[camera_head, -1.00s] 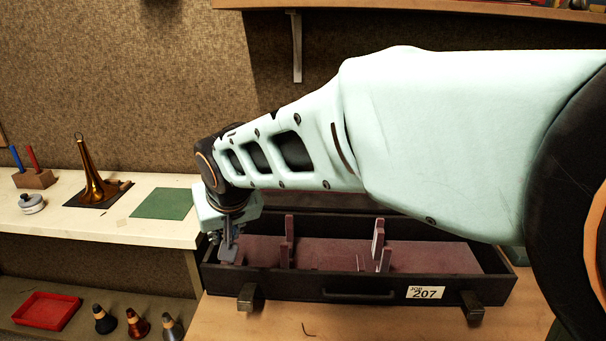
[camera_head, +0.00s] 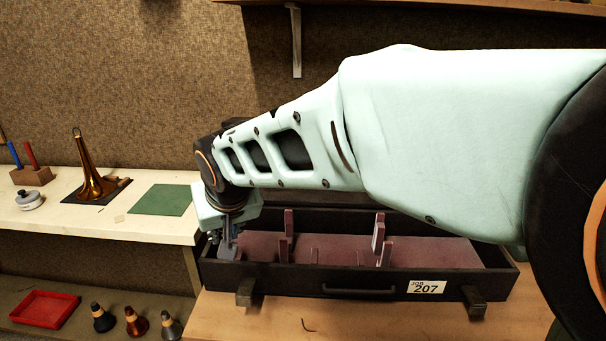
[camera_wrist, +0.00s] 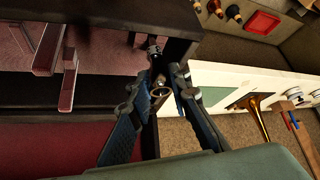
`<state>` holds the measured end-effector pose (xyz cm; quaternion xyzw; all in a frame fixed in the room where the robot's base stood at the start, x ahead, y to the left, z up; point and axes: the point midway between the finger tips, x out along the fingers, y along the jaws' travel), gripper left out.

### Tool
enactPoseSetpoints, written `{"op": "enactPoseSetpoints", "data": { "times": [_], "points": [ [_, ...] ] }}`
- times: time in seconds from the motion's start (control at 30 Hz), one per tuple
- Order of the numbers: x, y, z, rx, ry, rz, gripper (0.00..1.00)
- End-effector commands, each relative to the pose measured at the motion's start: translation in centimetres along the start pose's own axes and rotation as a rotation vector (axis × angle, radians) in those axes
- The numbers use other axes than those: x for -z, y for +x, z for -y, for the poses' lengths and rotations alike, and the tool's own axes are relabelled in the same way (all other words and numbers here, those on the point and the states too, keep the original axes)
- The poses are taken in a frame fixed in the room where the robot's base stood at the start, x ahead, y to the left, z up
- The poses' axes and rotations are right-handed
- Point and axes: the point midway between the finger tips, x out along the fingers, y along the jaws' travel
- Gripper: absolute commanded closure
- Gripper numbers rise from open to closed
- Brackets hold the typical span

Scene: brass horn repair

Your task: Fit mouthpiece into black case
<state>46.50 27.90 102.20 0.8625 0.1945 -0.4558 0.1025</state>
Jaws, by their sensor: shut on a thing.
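The open black case (camera_head: 330,284) sits on the wooden table, with a dusty pink lining and upright pink dividers (camera_head: 379,240). My gripper (camera_head: 228,248) points down into the case's left end, close to its left wall. The black case (camera_wrist: 120,22) also shows there. In the head view my fingers hide the mouthpiece. Whether it touches the lining cannot be told.
A brass bell (camera_head: 89,180) stands on a dark mat on the white bench, next to a green mat (camera_head: 162,200). A red tray (camera_head: 44,308) and several mutes (camera_head: 136,322) are on the lower shelf. The wooden table (camera_head: 385,320) in front of the case is mostly clear.

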Motion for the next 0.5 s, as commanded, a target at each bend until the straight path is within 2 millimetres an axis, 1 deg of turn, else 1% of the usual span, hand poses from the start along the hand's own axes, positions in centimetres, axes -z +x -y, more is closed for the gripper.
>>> {"op": "enactPoseSetpoints", "data": {
  "times": [0.03, 0.5],
  "points": [
    [0.1, -0.16, 0.11, 0.0, -0.002, -0.009, 1.0],
    [-0.56, 0.81, 0.11, 0.0, -0.002, -0.009, 1.0]
  ]
}}
